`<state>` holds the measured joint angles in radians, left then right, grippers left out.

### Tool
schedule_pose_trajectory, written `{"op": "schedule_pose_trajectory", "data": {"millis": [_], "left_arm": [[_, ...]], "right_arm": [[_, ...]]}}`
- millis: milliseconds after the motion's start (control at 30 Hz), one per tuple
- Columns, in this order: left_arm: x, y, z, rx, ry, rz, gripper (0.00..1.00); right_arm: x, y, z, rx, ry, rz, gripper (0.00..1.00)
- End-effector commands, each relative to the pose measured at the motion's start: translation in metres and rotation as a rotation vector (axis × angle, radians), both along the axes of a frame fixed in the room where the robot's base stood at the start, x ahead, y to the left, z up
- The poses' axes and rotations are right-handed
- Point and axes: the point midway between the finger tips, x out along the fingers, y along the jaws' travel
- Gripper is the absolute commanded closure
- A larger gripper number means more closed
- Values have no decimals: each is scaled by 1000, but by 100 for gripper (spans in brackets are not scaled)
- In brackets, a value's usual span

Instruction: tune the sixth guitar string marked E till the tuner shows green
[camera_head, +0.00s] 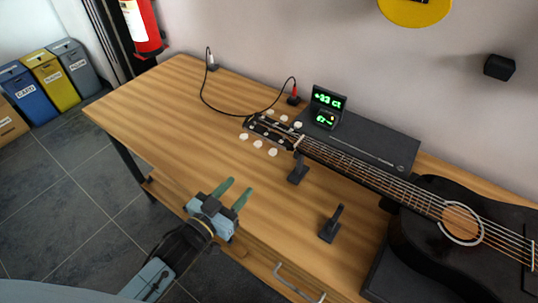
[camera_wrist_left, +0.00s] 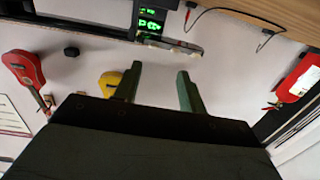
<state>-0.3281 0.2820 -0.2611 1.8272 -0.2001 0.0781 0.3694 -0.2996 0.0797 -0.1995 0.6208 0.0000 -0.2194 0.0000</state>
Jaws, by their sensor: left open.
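A black acoustic guitar (camera_head: 430,225) lies on the wooden table, its neck (camera_head: 350,170) reaching up-left to a dark headstock (camera_head: 268,130). Several white tuning pegs (camera_head: 257,144) line both sides of the headstock. Which one belongs to the string marked E cannot be told. A small black tuner (camera_head: 325,107) stands behind the headstock and shows green characters, the upper line seemingly "+33 Ct". The left wrist view shows the tuner (camera_wrist_left: 152,20) too. My left gripper (camera_head: 241,185) is open and empty, below and apart from the headstock. My right gripper is out of view.
A dark stand (camera_head: 298,170) is by the neck and another black stand (camera_head: 331,224) is on the table. A flat black case (camera_head: 375,140) lies behind the neck. A black cable (camera_head: 230,115) runs to a red-marked plug (camera_head: 293,97). The table's left part (camera_head: 160,100) is clear.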

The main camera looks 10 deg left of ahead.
Motion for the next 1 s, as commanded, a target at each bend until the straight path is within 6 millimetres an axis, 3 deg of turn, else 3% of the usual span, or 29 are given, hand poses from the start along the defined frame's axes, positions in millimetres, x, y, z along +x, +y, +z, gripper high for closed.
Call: {"op": "schedule_pose_trajectory", "data": {"millis": [267,700,1000], "left_arm": [[10,-9,4,-26,-63,-44,59],[89,-41,4,-27,-63,-42,59],[120,-54,3,-24,-59,-42,59]], "right_arm": [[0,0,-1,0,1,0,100],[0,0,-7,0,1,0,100],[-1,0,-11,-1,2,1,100]]}}
